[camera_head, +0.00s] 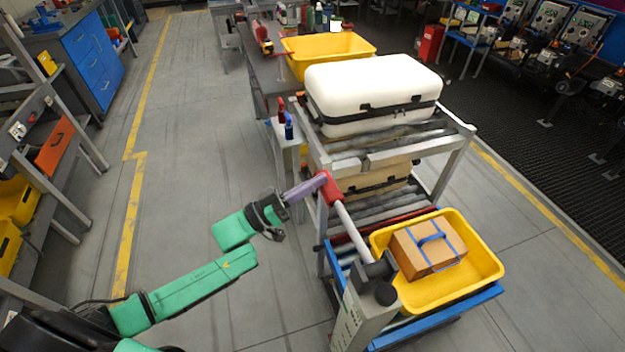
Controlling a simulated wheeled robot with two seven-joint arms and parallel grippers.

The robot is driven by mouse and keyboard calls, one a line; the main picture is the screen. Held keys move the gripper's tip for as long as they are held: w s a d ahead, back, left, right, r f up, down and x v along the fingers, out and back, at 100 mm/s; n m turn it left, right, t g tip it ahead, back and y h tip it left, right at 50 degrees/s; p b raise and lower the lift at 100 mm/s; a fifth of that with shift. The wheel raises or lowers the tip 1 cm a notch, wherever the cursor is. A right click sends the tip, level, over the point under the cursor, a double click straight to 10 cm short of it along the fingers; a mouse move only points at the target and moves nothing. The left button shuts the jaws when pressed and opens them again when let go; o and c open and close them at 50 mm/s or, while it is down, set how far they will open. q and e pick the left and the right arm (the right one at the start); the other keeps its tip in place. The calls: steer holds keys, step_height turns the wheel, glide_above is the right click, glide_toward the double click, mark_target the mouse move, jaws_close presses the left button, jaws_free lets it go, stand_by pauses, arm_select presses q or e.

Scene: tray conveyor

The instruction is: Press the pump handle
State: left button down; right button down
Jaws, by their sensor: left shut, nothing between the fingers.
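The pump handle is a pale grey lever (351,230) with a red grip (330,188) at its upper end. It slants up and left from the grey pump housing (362,315) at the front of the conveyor. My left gripper (316,182) comes in from the left on a green arm. Its fingers are shut and empty, with the tips at the red grip. They overlap the grip in the picture; I cannot tell whether they press on it. My right gripper is not in view.
A yellow tray (484,283) with a cardboard box (428,247) sits on the blue lower platform beside the pump. A white case (372,88) lies on the upper rollers, with another case (375,180) below. Open grey floor lies left of the conveyor.

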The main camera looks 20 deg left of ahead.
arm_select(q)
steer(key=b+v, duration=0.3)
steer(key=v, duration=0.7)
steer(key=shift+w+a+r, duration=0.15)
steer(key=shift+a+r, duration=0.05)
steer(key=shift+r, duration=0.05)
